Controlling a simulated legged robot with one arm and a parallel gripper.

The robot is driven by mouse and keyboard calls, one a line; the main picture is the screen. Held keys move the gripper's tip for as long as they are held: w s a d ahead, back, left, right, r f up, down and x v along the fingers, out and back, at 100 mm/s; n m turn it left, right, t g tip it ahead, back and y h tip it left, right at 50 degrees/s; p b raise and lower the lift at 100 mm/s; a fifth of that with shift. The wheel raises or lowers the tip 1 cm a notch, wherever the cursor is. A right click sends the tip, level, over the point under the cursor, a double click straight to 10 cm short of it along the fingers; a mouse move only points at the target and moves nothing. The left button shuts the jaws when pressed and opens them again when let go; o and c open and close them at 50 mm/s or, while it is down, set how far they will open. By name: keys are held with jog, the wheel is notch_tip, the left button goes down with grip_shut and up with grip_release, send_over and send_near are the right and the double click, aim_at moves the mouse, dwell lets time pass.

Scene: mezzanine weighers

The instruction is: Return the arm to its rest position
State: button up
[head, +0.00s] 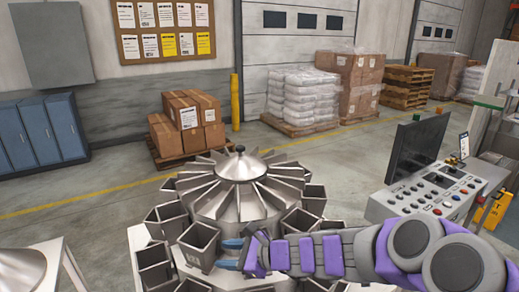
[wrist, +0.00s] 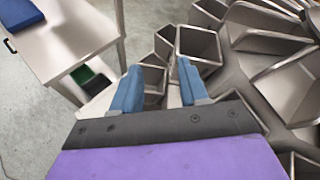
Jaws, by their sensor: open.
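My arm reaches in from the lower right of the head view, purple and grey. My gripper (head: 230,254) points left, over the near side of the round steel weigher (head: 239,196). In the wrist view my gripper (wrist: 158,88) has its two blue fingers apart, with nothing held between them. Square steel buckets stand just beyond the fingertips, one of them an open bucket (wrist: 198,45). In the head view a bucket (head: 198,243) stands just left of the fingers. I cannot tell whether the fingers touch any bucket.
A control console (head: 425,195) with a dark monitor (head: 415,150) stands right of the weigher, near my arm. A steel table (wrist: 75,45) with a blue item (wrist: 20,14) on it is left of my gripper. Boxes on a pallet (head: 187,122) stand behind.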

jog(key=s+d+r+n+g+h, duration=0.1)
jog(key=s+d+n+g+h, duration=0.2)
jog(key=s+n, duration=1.05)
jog(key=s+d+f+n+g+h, duration=0.1)
jog(key=s+d+h, duration=0.3)
jog(key=s+d, duration=0.5)
jog(key=s+d+f+n+g+h, duration=0.2)
jog(key=s+d+h, duration=0.3)
jog(key=s+d, duration=0.5)
jog(key=shift+s+d+n+g, duration=0.25)
jog(key=shift+d+n, duration=0.25)
jog(key=shift+n, duration=0.35)
jog(key=shift+c, duration=0.2)
